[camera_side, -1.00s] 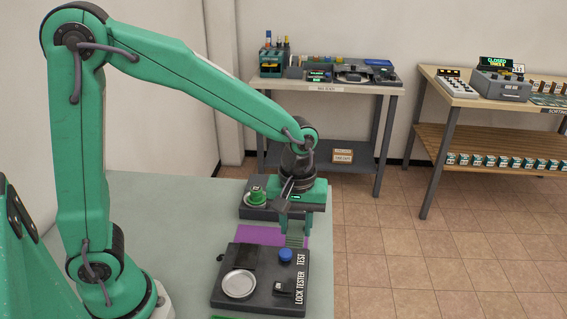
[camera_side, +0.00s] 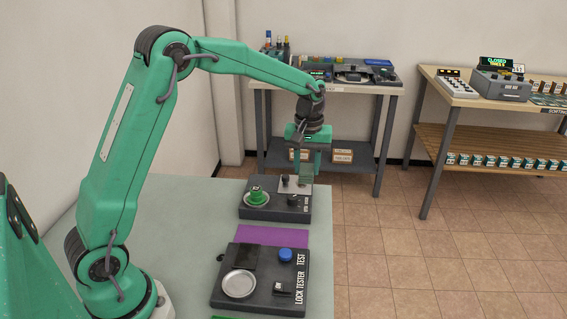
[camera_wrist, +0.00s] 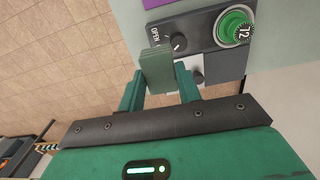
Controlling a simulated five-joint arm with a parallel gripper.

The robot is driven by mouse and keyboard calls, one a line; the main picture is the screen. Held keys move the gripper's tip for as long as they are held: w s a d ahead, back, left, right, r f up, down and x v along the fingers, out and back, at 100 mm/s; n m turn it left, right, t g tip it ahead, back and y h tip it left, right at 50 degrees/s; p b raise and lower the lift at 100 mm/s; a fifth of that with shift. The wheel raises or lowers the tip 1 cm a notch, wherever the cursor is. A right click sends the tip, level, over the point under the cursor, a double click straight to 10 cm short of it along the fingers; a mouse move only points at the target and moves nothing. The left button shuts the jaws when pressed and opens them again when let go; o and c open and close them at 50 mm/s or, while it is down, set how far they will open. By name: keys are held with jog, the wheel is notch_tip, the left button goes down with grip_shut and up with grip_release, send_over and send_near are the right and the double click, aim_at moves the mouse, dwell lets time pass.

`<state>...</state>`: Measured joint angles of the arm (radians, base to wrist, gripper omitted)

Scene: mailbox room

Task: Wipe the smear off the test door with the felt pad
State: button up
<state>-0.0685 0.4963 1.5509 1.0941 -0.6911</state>
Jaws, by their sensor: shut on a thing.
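My gripper (camera_side: 308,170) is shut on the grey-green felt pad (camera_wrist: 157,68) and holds it above the right part of the far dark unit. The pad also shows in the side view (camera_side: 306,173), between the fingers. Below and beside it a small pale upright panel (camera_side: 290,185), which looks like the test door, stands on that unit; the pad and fingers hide part of it. A pale strip of it shows in the wrist view (camera_wrist: 191,64). I cannot make out a smear or tell whether the pad touches the panel.
The dark unit (camera_side: 268,214) carries a green dial (camera_side: 257,197) at left and a small knob (camera_wrist: 179,43). A purple mat (camera_side: 270,236) lies in front. The lock tester (camera_side: 262,300), with a silver dish and blue button, is nearer. The table's left side is clear.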

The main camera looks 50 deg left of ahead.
jog(key=a, duration=0.1)
jog(key=w+a, duration=0.1)
jog(key=a, duration=0.1)
jog(key=w+a, duration=0.1)
jog(key=shift+w+a, duration=0.1)
jog(key=shift+a, duration=0.1)
jog(key=shift+f, duration=0.15)
jog(key=shift+f, duration=3.15)
jog(key=shift+w+a+f, duration=0.15)
jog(key=shift+w+f, duration=0.05)
jog(key=shift+f, duration=0.55)
jog(key=shift+c, duration=0.4)
jog(key=shift+w+a+f, duration=0.1)
jog(key=shift+w+a, duration=2.1)
jog(key=shift+s+d, duration=2.3)
jog(key=shift+d, duration=0.05)
jog(key=shift+s+d, duration=0.1)
jog(key=shift+s, duration=0.05)
notch_tip(320, 180, up, 8)
